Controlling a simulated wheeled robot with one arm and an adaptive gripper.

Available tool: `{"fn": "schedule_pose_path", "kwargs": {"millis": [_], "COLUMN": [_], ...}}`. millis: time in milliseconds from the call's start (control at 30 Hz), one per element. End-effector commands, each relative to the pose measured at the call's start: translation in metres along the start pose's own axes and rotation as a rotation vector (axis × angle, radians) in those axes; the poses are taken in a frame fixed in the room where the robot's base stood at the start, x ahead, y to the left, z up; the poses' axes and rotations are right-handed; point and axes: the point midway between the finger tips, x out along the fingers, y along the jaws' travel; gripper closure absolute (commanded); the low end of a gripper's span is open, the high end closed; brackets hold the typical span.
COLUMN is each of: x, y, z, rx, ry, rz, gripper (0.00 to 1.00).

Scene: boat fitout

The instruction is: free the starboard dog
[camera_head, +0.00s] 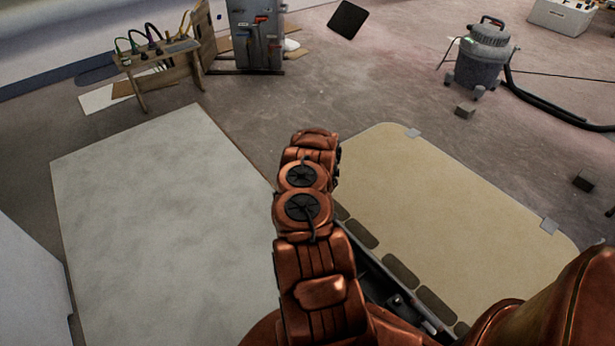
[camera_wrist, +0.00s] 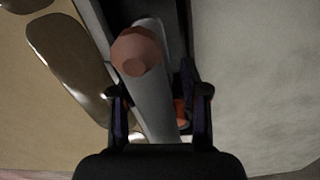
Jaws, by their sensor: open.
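In the wrist view a grey lever, which looks like the dog (camera_wrist: 156,108), runs along a dark channel and ends in a rounded copper-pink knob (camera_wrist: 138,50). My gripper (camera_wrist: 160,95) is open, with one finger on each side of the lever. I cannot tell whether either finger touches it. A small orange-red part (camera_wrist: 180,112) shows beside the lever near the right finger. In the head view my arm hides the gripper. A small light fitting (camera_head: 400,300) sits in the dark channel there; I cannot tell if it is this dog.
A tan panel (camera_head: 450,200) with a row of oval slots (camera_head: 401,272) along its near edge lies right of my arm. A pale grey panel (camera_head: 160,200) lies left. A vacuum (camera_head: 480,58), wooden stand (camera_head: 165,70) and grey cabinet (camera_head: 257,38) stand farther back. Open floor lies between.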

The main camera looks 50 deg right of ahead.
Motion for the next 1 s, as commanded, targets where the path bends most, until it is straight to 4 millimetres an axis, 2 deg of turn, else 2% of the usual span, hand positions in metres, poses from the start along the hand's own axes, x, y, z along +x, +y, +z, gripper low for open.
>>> {"fn": "schedule_pose_path", "kwargs": {"millis": [400,1000], "x": [-0.0010,0.0003], "y": [0.0032,0.0024], "z": [-0.0015,-0.0006], "rx": [-0.412,-0.906], "ry": [0.004,0.001], "rz": [0.004,0.003], "gripper": [0.54,0.54]}}
